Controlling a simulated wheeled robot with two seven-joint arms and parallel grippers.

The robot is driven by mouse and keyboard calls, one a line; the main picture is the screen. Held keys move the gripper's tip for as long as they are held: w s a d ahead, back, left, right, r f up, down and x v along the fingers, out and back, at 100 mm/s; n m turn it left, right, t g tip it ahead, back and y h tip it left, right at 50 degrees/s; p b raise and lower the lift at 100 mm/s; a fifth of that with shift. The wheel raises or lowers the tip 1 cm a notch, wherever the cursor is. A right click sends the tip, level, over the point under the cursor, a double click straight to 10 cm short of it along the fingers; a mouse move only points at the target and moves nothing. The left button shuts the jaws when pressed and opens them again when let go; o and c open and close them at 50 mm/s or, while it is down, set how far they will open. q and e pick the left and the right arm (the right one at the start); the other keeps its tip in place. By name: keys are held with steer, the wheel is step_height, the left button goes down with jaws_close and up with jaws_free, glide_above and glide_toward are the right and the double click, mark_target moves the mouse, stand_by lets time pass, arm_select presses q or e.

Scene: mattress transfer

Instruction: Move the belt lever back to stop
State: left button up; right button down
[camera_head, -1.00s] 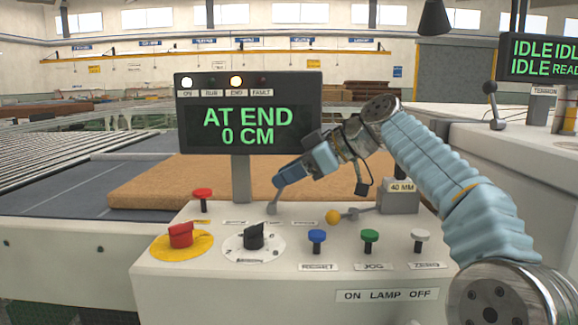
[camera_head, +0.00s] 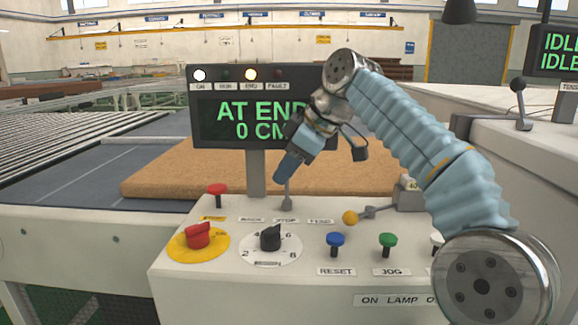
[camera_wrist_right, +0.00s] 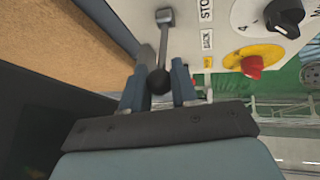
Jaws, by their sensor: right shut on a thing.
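The belt lever (camera_head: 288,196) stands on the console behind the labels BACK, STOP and FEED. It looks about upright, behind the STOP label (camera_head: 285,220). My right gripper (camera_head: 284,177) comes down from the upper right and is shut on its top. In the right wrist view, the lever's metal stem (camera_wrist_right: 163,42) ends in a black ball knob (camera_wrist_right: 158,81) between the two fingers of the right gripper (camera_wrist_right: 158,88). In the head view the knob is hidden by the gripper. The display (camera_head: 236,122) reads AT END, 0 CM, partly covered by my arm. My left gripper is not in view.
A red emergency button (camera_head: 198,236), a black dial (camera_head: 270,238), a blue RESET button (camera_head: 335,240) and a green JOG button (camera_head: 387,241) stand at the console's front. A brown mattress slab (camera_head: 165,180) lies behind.

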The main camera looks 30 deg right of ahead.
steer(key=c, duration=0.9)
jaws_free()
steer(key=v, duration=0.7)
steer(key=shift+s+r, duration=0.15)
steer(key=shift+r, duration=0.1)
